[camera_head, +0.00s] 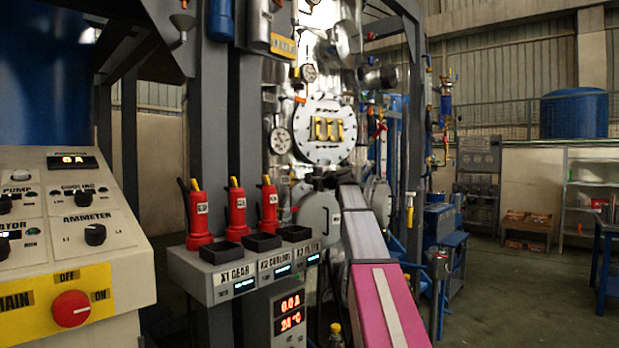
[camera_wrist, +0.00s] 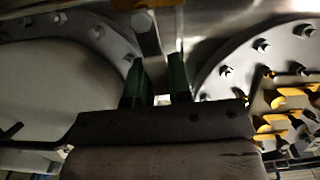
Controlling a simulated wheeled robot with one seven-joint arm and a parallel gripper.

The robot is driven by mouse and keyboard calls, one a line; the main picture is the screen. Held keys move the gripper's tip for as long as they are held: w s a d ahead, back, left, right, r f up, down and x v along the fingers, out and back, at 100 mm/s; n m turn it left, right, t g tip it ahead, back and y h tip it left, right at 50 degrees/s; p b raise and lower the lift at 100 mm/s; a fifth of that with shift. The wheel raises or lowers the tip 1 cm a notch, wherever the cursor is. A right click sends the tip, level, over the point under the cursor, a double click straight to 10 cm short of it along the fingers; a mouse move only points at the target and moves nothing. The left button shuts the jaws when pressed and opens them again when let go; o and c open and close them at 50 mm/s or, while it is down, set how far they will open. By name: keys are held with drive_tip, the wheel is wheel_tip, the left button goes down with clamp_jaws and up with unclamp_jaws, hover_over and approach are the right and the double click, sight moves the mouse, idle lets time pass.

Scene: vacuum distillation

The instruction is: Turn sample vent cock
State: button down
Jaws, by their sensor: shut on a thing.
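In the wrist view my gripper (camera_wrist: 157,66) shows two dark green fingers pointing up, a short way apart, between two round bolted flanges. The sample vent cock appears to be the narrow metal piece (camera_wrist: 149,40) at the fingertips; I cannot make out its handle or its angle. My gripper is shut on it. In the head view my arm reaches up to the shiny vessel (camera_head: 345,75) below its round bolted hatch (camera_head: 312,130). My gripper and the cock are hidden there behind my arm.
A flange (camera_wrist: 60,75) lies left of the fingers and another (camera_wrist: 255,55) right, with yellow clamps (camera_wrist: 290,97). A control panel (camera_head: 70,240) is at far left.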

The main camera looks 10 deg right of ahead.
drive_tip(key=shift+f+m, duration=0.25)
drive_tip(key=shift+m, duration=0.25)
drive_tip(key=shift+f, duration=0.1)
drive_tip(key=c, duration=1)
unclamp_jaws()
drive_tip(key=shift+c, duration=0.2)
drive_tip(key=v, duration=1.1)
